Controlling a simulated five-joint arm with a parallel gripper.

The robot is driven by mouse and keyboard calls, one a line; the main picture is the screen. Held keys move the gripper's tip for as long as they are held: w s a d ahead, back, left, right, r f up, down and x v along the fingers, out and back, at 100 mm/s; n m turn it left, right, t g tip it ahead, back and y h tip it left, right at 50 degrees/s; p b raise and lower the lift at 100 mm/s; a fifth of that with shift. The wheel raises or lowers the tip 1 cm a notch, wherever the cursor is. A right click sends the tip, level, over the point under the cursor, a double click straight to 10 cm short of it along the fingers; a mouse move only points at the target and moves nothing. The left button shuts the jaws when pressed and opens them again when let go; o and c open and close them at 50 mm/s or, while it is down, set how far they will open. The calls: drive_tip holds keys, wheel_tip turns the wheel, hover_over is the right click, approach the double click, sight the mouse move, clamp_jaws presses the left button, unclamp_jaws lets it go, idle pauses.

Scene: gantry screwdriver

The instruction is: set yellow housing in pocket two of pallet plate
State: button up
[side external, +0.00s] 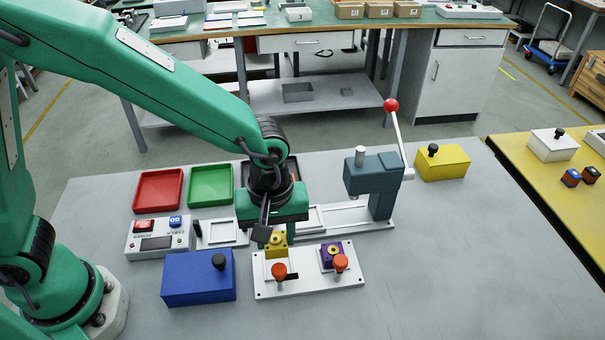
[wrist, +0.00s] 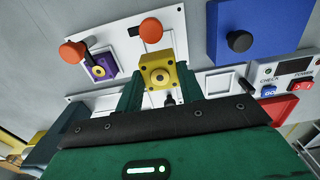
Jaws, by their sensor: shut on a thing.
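The yellow housing (side external: 276,245) is a small block with a round hole in its top. My gripper (side external: 276,231) is shut on it, and in the wrist view the housing (wrist: 158,76) sits between both green fingers (wrist: 159,90). It is at the left pocket of the white pallet plate (side external: 308,276) in the side view. I cannot tell whether it is seated or slightly above. A purple housing (side external: 332,252) with a yellow ring sits in the plate's other pocket. Orange-knobbed clamps (side external: 279,271) (side external: 340,262) stand in front of both pockets.
A blue box (side external: 198,280) with a black knob stands left of the plate. A switch box (side external: 159,239) and red (side external: 158,190) and green (side external: 211,185) trays lie behind it. A lever press (side external: 371,185) stands behind the plate. The table's right front is clear.

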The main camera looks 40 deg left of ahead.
sight(277, 253)
drive_tip(key=shift+f, duration=2.25)
drive_tip(key=shift+f, duration=0.7)
idle(1.0)
drive_tip(key=o, duration=1.3)
drive_tip(key=shift+r, duration=0.2)
drive_tip(key=shift+r, duration=3.8)
